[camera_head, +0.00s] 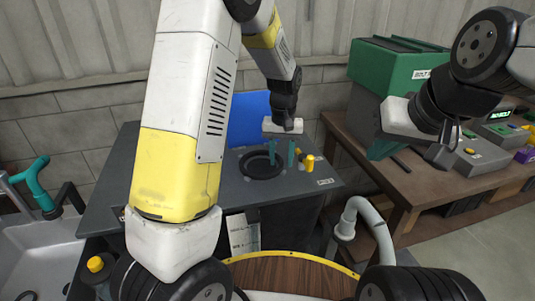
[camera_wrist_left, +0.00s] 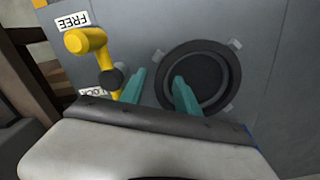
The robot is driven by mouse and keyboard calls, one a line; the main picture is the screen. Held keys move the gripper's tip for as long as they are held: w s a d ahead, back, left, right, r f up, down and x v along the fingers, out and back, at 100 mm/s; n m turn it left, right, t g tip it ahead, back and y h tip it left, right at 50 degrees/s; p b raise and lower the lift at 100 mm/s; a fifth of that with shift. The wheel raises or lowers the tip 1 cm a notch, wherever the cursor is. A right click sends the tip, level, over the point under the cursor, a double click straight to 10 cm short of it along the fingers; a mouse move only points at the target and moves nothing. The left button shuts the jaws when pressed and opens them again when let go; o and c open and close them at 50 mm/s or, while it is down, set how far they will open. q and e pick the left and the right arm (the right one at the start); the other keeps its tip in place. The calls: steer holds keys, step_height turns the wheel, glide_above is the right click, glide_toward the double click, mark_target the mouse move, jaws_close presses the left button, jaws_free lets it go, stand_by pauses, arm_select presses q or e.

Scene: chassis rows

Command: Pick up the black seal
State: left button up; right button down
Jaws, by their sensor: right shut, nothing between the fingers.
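The black seal (camera_head: 249,172) is a dark ring lying flat on the grey bench top. In the left wrist view the seal (camera_wrist_left: 232,82) is a round black ring around a dark centre, with small grey tabs at its edge. My left gripper (camera_head: 280,153) points down at it with its teal fingers apart. In the left wrist view, one fingertip overlaps the seal's near part and the other is outside its left edge, with nothing seen gripped between them. Whether they touch the seal is unclear. My right gripper (camera_head: 384,148) is shut and empty, off to the right, away from the seal.
A yellow lever (camera_wrist_left: 87,42) beside labels, one reading FREE, stands close to the left gripper's fingers. A blue panel (camera_head: 248,118) rises behind the seal. A wooden bench (camera_head: 400,190) with a green machine (camera_head: 395,65) is at right; a sink (camera_head: 35,250) is at left.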

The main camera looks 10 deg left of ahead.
arm_select(q)
steer(key=shift+f, duration=0.35)
jaws_close()
steer(key=shift+r, duration=0.1)
steer(key=shift+r, duration=0.5)
steer(key=r, duration=0.1)
steer(key=s+r, duration=0.1)
steer(key=shift+d+r, duration=0.15)
steer(key=shift+r, duration=0.15)
steer(key=s+d+r, duration=0.1)
steer(key=s+d, duration=0.1)
steer(key=s, duration=1.2)
steer(key=shift+s+d+r, duration=0.15)
steer(key=shift+s+d, duration=0.1)
steer(key=shift+s, duration=0.15)
